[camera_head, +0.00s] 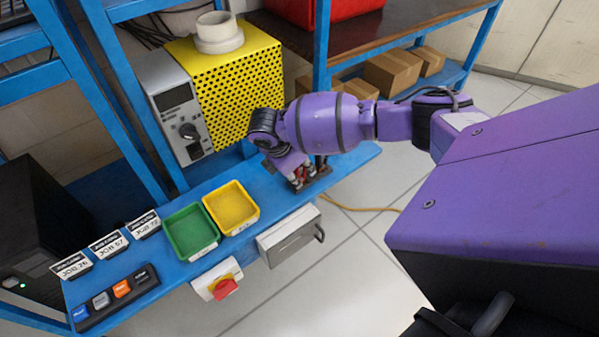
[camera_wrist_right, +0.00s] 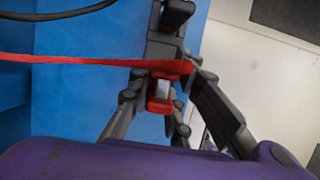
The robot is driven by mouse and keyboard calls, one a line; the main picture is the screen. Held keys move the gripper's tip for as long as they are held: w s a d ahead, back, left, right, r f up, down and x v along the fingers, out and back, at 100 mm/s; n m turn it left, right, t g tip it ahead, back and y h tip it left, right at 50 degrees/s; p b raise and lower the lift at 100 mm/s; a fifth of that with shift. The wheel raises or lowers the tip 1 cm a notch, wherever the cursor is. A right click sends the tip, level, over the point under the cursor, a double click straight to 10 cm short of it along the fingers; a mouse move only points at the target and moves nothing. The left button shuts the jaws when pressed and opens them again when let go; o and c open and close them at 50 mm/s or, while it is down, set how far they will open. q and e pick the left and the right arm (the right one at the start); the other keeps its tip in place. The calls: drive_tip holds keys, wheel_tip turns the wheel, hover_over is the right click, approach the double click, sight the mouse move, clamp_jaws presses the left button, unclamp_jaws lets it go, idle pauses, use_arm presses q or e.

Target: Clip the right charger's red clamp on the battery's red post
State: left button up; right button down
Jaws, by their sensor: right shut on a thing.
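My right gripper (camera_head: 299,183) is low over the right end of the blue bench in the head view. In the wrist view my right gripper (camera_wrist_right: 158,105) is shut on the red clamp (camera_wrist_right: 159,103), with fingers on both sides of it. A red cable (camera_wrist_right: 90,60) runs from the left to the clamp area. A dark block (camera_head: 318,180) sits on the bench beside the fingers; a dark piece (camera_wrist_right: 166,47) shows beyond the clamp in the wrist view. I cannot tell whether the clamp touches a post; the fingers hide the contact. My left gripper is not in view.
A yellow perforated unit with a grey front panel (camera_head: 178,105) stands behind the bench. Green (camera_head: 192,230) and yellow (camera_head: 231,207) trays lie left of my gripper. A grey drawer (camera_head: 289,236) and a red switch (camera_head: 225,287) are on the bench's front edge.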

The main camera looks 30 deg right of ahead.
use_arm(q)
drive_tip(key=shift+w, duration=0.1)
use_arm(e)
drive_tip(key=shift+r, duration=0.15)
drive_tip(key=shift+r, duration=0.3)
wheel_tip(320, 180, up, 2)
drive_tip(key=shift+w+r, duration=0.1)
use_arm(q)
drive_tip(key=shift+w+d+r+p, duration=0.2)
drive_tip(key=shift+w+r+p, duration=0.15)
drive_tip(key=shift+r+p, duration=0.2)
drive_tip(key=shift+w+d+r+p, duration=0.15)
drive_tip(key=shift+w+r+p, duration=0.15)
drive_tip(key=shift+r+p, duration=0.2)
use_arm(e)
drive_tip(key=s+a+r, duration=0.2)
drive_tip(key=s+r, duration=0.8)
drive_tip(key=s, duration=0.4)
drive_tip(key=shift+a, duration=0.25)
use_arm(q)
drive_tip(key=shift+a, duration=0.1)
